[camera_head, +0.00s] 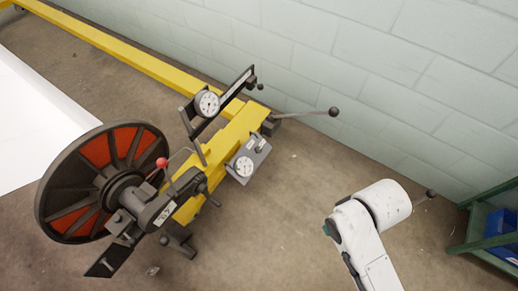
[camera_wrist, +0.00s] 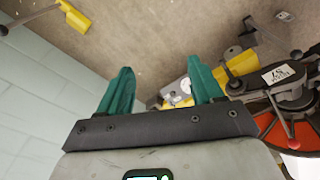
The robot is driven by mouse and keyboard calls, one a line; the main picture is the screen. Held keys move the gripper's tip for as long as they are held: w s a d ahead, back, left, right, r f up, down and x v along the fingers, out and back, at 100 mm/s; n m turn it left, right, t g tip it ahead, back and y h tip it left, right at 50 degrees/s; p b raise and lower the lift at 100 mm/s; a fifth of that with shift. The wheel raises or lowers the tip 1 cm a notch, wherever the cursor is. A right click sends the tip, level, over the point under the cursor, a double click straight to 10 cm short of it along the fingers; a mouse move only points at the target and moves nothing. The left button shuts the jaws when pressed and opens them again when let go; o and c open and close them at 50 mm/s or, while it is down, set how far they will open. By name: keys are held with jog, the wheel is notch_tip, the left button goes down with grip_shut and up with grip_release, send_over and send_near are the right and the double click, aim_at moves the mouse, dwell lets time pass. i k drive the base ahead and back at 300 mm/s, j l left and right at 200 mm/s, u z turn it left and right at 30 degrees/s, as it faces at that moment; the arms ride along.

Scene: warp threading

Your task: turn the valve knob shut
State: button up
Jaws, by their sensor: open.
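I cannot tell for sure which part is the valve knob. A grey gauge box (camera_head: 247,163) with a round white dial and small fittings sits on the side of the yellow machine frame (camera_head: 222,143). A second dial gauge (camera_head: 206,103) is mounted farther back on a dark bracket. My gripper (camera_wrist: 162,86) shows in the wrist view with its two teal fingers spread and nothing between them. A dial (camera_wrist: 178,97) shows beyond the fingers, apart from them. In the head view my white arm is at the lower right, clear of the machine; the fingers are not distinguishable there.
A large dark wheel with red panels (camera_head: 75,215) and a red-ball lever (camera_head: 162,163) stand at the machine's near end. A long lever with a dark ball (camera_head: 333,112) sticks out toward the block wall (camera_head: 400,65). A green shelf (camera_head: 488,225) is at right. Floor between is clear.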

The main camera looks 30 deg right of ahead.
aim_at(258, 150)
jog(key=i+l+u, duration=0.65)
jog(key=i, duration=0.25)
jog(key=i+l+u, duration=0.2)
jog(key=i, duration=0.25)
